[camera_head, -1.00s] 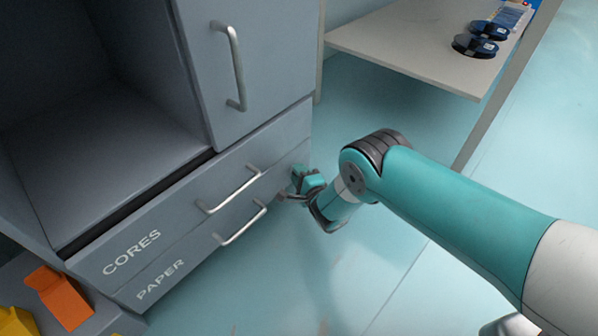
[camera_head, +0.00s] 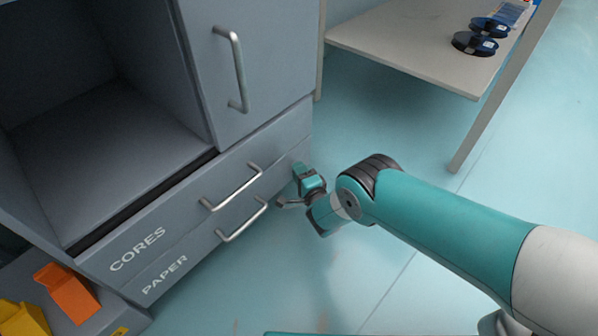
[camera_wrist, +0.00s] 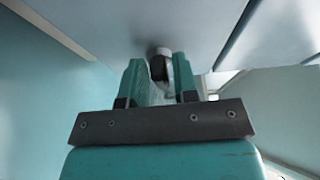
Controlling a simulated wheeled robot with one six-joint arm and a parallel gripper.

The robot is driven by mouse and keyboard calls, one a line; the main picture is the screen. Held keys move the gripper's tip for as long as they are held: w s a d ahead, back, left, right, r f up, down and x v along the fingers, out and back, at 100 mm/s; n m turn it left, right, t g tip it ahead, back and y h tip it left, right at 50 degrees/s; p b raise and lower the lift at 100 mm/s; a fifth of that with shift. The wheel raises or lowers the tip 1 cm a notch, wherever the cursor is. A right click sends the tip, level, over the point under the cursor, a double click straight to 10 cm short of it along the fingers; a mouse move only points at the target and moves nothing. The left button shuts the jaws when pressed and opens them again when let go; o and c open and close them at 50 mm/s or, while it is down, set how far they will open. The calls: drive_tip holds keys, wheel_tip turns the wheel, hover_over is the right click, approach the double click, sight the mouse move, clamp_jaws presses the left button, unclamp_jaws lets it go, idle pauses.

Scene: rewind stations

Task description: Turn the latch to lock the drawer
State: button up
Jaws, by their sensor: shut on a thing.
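The latch (camera_wrist: 158,66) shows in the wrist view as a small dark and pale knob on the grey cabinet face. My gripper (camera_wrist: 157,82) has its two teal fingers on either side of the latch and is shut on it. In the head view my gripper (camera_head: 292,190) is at the right end of the drawer fronts and mostly hides the latch. The CORES drawer (camera_head: 185,222) and the PAPER drawer (camera_head: 195,257) below it both look closed, each with a bar handle. I cannot tell how far the latch is turned.
An open cabinet compartment (camera_head: 100,140) is above the drawers, beside a closed door with a handle (camera_head: 237,70). A shelf table (camera_head: 400,45) with dark spools stands at the back right. Orange (camera_head: 66,292) and yellow bins are at lower left. The floor right of the drawers is clear.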

drive_tip(key=o, duration=0.7)
drive_tip(key=p+v, duration=1.5)
drive_tip(key=v, duration=0.2)
drive_tip(key=shift+s+d+p, duration=0.1)
drive_tip(key=shift+s+p, duration=0.1)
drive_tip(key=shift+p, duration=0.15)
drive_tip(key=shift+w, duration=0.1)
